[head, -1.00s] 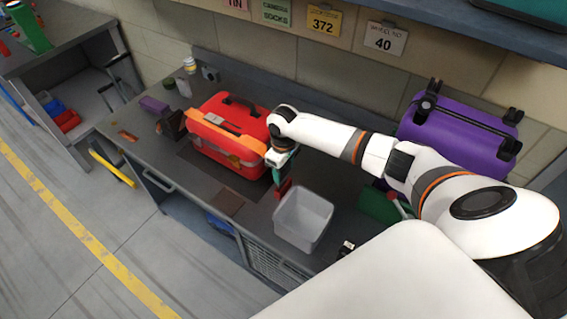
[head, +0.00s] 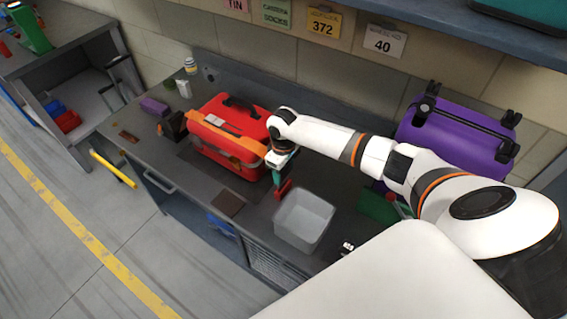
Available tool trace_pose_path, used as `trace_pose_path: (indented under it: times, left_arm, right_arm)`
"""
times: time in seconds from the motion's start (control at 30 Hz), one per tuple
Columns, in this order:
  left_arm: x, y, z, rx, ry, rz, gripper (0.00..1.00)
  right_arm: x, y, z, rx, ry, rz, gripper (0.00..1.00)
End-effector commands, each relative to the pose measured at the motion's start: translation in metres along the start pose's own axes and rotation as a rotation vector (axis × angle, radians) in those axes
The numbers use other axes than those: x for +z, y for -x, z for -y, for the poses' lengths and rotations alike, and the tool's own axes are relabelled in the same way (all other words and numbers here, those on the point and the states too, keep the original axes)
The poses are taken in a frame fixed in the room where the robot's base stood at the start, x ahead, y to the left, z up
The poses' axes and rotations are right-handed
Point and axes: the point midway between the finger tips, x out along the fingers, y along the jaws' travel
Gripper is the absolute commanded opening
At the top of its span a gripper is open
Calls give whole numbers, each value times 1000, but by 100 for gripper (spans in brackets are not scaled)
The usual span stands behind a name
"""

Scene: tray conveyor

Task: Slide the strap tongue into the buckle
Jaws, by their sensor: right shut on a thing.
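A red-orange case (head: 222,122) lies on the grey workbench, with an orange strap (head: 232,152) running across its front side. My right gripper (head: 282,188) points down beside the right end of the case, close to the strap's right end. It is shut on the strap tongue, which is too small and too covered by the fingers to make out. The buckle cannot be made out at this size, so I cannot tell how tongue and buckle lie to each other. My left gripper is not in view.
A light grey bin (head: 303,221) stands just right of my right gripper. A purple suitcase (head: 456,135) stands behind my arm. A brown flat piece (head: 229,204) lies in front of the case. A dark holder (head: 173,126) and a purple block (head: 154,107) lie to the left.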

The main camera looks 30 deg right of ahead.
Motion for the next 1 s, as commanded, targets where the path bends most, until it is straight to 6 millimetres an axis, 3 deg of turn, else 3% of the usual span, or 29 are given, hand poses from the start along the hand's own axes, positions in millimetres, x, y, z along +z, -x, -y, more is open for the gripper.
trace_pose_path:
  times: [1.0]
  left_arm:
    - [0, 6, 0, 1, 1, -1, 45]
  right_arm:
    - [0, 0, 0, 0, 0, 0, 32]
